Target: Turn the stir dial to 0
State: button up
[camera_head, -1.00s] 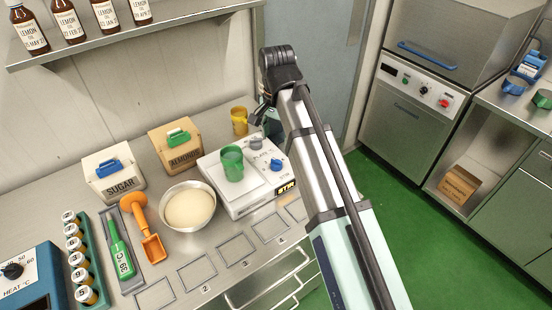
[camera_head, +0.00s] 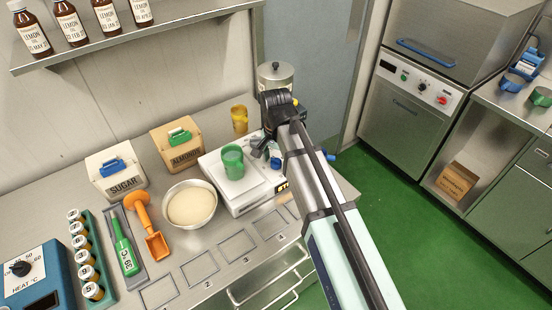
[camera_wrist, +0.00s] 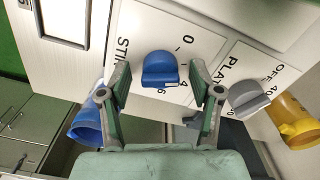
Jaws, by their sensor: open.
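The blue stir dial (camera_wrist: 160,69) sits on the white panel marked STIR, with a scale from 0 to 6 printed beside it. My gripper (camera_wrist: 160,82) is open, its fingers on either side of the dial with gaps showing; I see no clear contact. I cannot read the dial's exact setting. In the head view the dial (camera_head: 275,162) is partly hidden by my gripper and arm, at the right end of the white stirring unit (camera_head: 240,196).
A grey PLATE dial (camera_wrist: 248,98) is close to the right finger. A green cup (camera_head: 232,162) stands on the unit, with a yellow cup (camera_head: 239,119) behind it. A bowl (camera_head: 190,207) stands to the left. A metal pot (camera_head: 275,76) stands behind my arm.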

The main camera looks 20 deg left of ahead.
jog(key=c, duration=1.2)
jog(key=shift+o, duration=0.3)
jog(key=shift+n, duration=0.3)
jog(key=n, duration=0.4)
jog(key=shift+n+p, duration=0.3)
jog(key=shift+n, duration=1.9)
